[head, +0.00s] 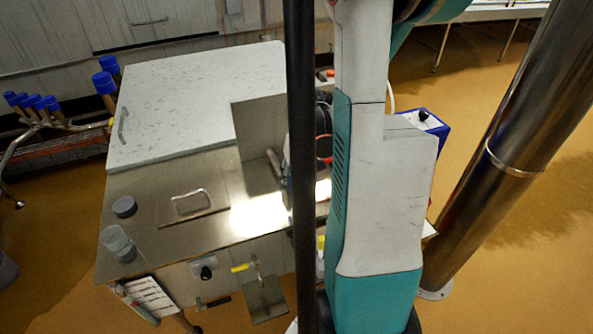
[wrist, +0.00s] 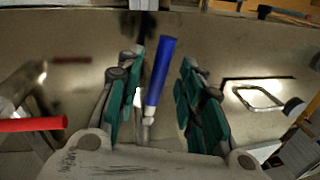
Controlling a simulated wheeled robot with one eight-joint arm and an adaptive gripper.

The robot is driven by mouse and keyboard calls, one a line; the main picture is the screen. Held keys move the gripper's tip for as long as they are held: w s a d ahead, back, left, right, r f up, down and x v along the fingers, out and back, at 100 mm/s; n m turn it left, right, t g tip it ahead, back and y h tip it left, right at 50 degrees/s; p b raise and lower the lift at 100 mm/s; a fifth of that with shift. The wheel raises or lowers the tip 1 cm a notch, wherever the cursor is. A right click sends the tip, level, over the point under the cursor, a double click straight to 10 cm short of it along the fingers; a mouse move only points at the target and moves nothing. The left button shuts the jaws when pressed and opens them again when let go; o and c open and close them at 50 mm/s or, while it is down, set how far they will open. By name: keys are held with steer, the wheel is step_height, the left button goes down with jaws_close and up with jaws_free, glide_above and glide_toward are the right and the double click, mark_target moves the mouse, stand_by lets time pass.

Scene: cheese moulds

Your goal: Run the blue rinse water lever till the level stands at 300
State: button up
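In the wrist view a lever with a blue handle (wrist: 160,72) stands between the two teal fingers of my gripper (wrist: 163,62). The gripper is open, with a gap visible on each side of the handle. The handle leans slightly right at its top, and its metal stem runs down towards the palm. In the head view my arm and a dark post cover the gripper and the blue lever. No water level and no 300 mark can be read in either view.
A red handle (wrist: 32,124) lies left of my gripper in the wrist view. The steel table (head: 150,232) carries a white board (head: 190,95), an upright metal plate (head: 258,125), a wire handle (head: 191,200) and a clear cup (head: 116,241). A thick steel pipe (head: 500,150) rises at right.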

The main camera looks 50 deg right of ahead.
step_height(320, 180, up, 11)
steer(key=s+d, duration=0.1)
steer(key=shift+s+d+r, duration=0.2)
steer(key=shift+s+d, duration=0.05)
steer(key=shift+d, duration=0.1)
